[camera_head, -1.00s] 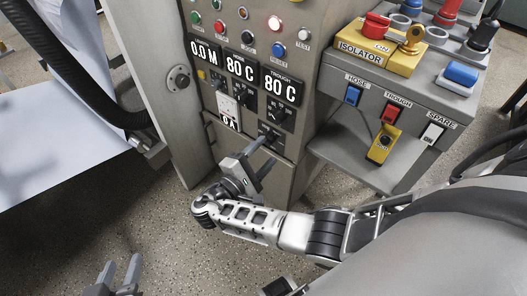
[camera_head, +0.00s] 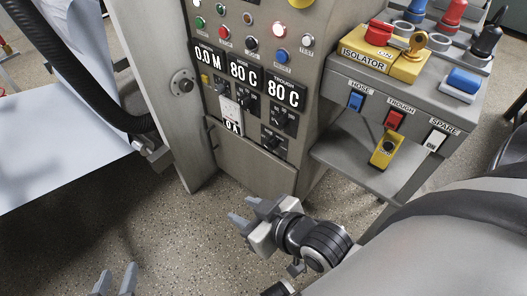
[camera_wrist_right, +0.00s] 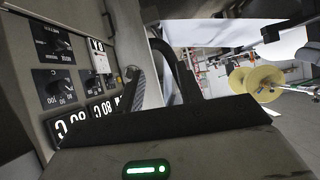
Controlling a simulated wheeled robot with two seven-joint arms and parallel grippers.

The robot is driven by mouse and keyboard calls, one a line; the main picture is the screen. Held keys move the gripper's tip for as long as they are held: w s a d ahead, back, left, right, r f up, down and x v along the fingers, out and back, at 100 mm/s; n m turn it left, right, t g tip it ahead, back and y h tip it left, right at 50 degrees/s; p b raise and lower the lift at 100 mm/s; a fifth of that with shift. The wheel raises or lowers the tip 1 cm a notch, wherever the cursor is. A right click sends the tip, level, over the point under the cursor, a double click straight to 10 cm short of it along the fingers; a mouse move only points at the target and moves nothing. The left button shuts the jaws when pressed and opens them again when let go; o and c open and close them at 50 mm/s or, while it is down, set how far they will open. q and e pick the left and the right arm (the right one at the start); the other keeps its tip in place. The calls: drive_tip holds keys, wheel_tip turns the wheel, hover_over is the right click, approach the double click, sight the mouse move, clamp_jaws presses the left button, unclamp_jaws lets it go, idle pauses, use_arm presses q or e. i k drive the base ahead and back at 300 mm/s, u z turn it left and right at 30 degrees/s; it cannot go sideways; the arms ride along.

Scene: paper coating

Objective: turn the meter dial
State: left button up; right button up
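On the grey control panel, black dials sit below the displays: one by the middle display (camera_head: 245,101), one below the right display (camera_head: 280,119), and a lower one (camera_head: 273,143) right of the "0 A" display (camera_head: 233,128). The right wrist view shows an upper dial (camera_wrist_right: 58,45) and another dial (camera_wrist_right: 57,91). My right gripper (camera_head: 244,212) is open and empty, below and in front of the panel, apart from every dial. My left gripper (camera_head: 115,280) is open and empty at the bottom left.
Readouts show "0.0 M" (camera_head: 208,55) and 80 C. Buttons and a lit lamp (camera_head: 279,30) are above them. A side console carries the yellow isolator (camera_head: 380,62) and hose, trough and spare switches. A white sheet (camera_head: 60,145) hangs left. The floor before the cabinet is clear.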

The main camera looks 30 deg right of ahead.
sight(271, 144)
drive_tip(key=u, duration=1.85)
drive_tip(key=i, duration=0.8)
drive_tip(key=z, duration=2.55)
